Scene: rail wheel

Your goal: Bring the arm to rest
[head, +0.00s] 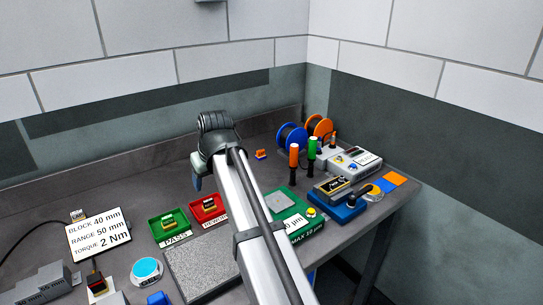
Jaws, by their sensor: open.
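My arm reaches from the bottom middle of the head view up and away over the bench. Its dark wrist joint stands high near the back of the bench. My gripper (197,184) hangs at the left of this joint, small and partly hidden, above the bench behind the green and red trays. I see nothing held in it. The fingertips are too small to make out clearly.
A green PASS tray (157,238) and a red tray (193,217) hold small parts. A sign (99,236) stands left. The back left bench is clear.

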